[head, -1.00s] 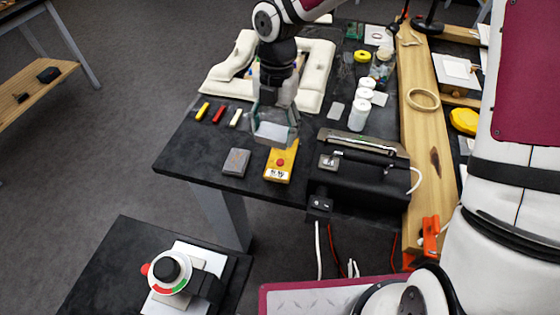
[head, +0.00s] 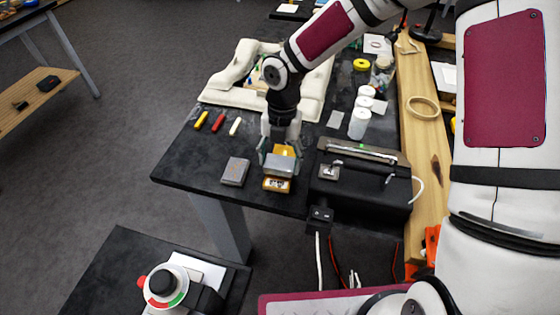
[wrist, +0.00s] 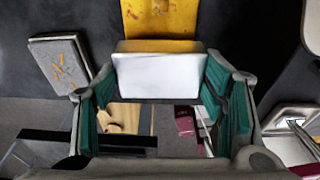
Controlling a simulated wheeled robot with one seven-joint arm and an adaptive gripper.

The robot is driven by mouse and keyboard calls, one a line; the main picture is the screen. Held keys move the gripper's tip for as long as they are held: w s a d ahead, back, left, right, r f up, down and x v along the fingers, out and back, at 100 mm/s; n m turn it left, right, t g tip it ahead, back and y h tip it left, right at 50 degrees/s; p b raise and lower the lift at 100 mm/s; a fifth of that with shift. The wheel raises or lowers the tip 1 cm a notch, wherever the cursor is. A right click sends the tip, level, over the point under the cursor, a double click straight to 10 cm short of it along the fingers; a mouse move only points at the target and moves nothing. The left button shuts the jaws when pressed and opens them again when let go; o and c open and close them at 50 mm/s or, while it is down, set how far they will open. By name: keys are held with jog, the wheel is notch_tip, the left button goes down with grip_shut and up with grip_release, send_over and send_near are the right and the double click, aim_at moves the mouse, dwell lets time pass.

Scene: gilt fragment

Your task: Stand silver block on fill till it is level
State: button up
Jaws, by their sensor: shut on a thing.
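I cannot tell if the block touches the device. The fill cannot be made out; cream padded bags (head: 226,92) at the back surround a partly hidden area with small coloured things.
A grey slab (head: 235,171) lies left of the yellow device. A black case (head: 360,180) stands close on the right. Yellow, red and white sticks (head: 217,122) lie behind to the left, and white jars (head: 359,122) behind to the right.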

aim_at(281, 156)
jog(key=shift+f, duration=0.5)
jog(key=shift+f, duration=0.15)
jog(key=o, duration=1.4)
jog(key=r, duration=0.4)
jog(key=w+r, duration=0.1)
jog(key=r, duration=0.7)
jog(key=shift+w+d+r, duration=0.1)
jog(key=shift+w+d, duration=0.1)
jog(key=shift+w, duration=0.15)
